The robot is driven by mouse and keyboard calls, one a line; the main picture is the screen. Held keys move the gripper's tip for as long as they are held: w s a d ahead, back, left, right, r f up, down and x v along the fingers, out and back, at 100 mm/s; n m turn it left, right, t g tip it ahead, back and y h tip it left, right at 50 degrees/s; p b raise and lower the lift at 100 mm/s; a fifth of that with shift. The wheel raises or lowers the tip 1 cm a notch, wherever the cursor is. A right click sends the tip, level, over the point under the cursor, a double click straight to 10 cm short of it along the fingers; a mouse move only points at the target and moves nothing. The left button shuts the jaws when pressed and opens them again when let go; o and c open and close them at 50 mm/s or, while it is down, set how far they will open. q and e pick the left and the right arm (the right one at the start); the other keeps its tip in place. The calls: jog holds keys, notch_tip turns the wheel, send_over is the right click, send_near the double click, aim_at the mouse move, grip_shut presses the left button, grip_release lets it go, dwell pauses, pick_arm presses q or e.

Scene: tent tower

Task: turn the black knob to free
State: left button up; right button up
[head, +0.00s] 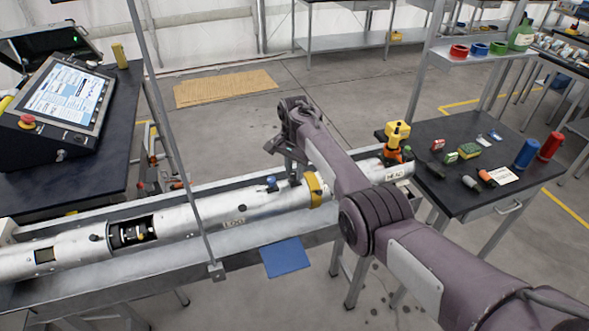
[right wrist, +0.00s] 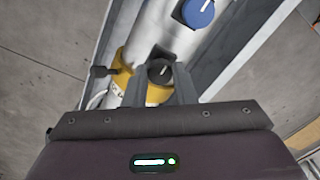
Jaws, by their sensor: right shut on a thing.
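The black knob (right wrist: 160,71) with a white pointer line sits on the silver tube beside the yellow collar (right wrist: 124,82) in the right wrist view. My right gripper (right wrist: 161,75) is shut on it, one finger on each side. In the head view my right gripper (head: 291,155) is above the tube (head: 180,218), near the yellow collar (head: 316,189); I cannot make out the black knob there. A blue knob (right wrist: 198,12) is farther along the tube; it also shows in the head view (head: 271,183). Any labels around the black knob are hidden. My left gripper is not in view.
The tube lies in a long metal trough (head: 120,280). A thin upright post (head: 180,150) stands in front. A control console (head: 62,98) is at left. A dark table (head: 455,200) with small items and a yellow-orange tool (head: 396,140) is at right.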

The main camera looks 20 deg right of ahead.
jog(key=n, duration=0.4)
jog(key=shift+p, duration=0.3)
jog(key=n, duration=0.5)
jog(key=shift+r, duration=0.1)
jog(key=n, duration=0.4)
jog(key=shift+n, duration=0.3)
jog(key=shift+n+b, duration=0.3)
jog(key=shift+n, duration=1.8)
jog(key=o, duration=1)
